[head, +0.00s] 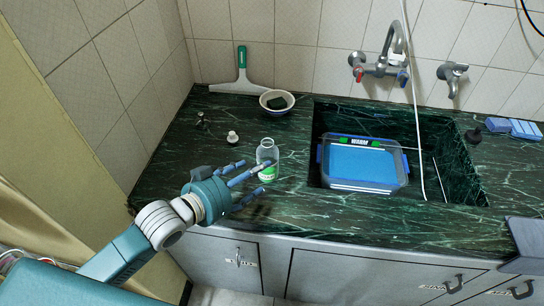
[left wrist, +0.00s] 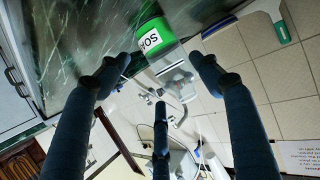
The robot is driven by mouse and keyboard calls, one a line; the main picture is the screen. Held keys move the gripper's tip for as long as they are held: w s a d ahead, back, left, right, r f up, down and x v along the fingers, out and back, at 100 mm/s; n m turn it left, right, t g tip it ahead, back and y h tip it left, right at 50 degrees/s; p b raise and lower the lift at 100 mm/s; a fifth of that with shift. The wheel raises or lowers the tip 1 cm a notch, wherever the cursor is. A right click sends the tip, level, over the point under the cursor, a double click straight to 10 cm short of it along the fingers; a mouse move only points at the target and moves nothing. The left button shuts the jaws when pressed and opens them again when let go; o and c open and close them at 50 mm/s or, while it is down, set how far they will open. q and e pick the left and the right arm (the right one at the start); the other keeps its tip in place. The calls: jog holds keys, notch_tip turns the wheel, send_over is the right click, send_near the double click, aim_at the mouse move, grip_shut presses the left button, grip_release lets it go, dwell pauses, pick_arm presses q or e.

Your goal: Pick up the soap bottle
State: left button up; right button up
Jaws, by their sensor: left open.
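The soap bottle (head: 266,153) is clear with a green and white label. It stands upright on the dark green counter, left of the sink. My left gripper (head: 254,178) is open, with its fingers spread at the near side of the bottle; one finger overlaps the bottle in the head view. In the left wrist view the soap bottle (left wrist: 152,36) appears inverted, between and beyond the spread fingertips of the left gripper (left wrist: 158,66). It is not gripped, and I cannot tell whether a finger touches it. My right gripper is not in view.
A white cap-like item (head: 232,137) and a small dark item (head: 201,121) lie left of the bottle. Behind are a bowl (head: 264,103) and a squeegee (head: 243,72). The front-left counter is clear.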

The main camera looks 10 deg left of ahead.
pick_arm(q)
jog(key=x, duration=0.3)
jog(key=shift+a, duration=0.1)
jog(key=p+x, duration=0.1)
jog(key=x, duration=0.3)
jog(key=shift+w, duration=0.15)
jog(key=shift+w+d+f, duration=0.15)
jog(key=shift+w+d, duration=0.15)
jog(key=shift+w, duration=0.1)
jog(key=c, duration=0.9)
jog(key=shift+c, duration=0.3)
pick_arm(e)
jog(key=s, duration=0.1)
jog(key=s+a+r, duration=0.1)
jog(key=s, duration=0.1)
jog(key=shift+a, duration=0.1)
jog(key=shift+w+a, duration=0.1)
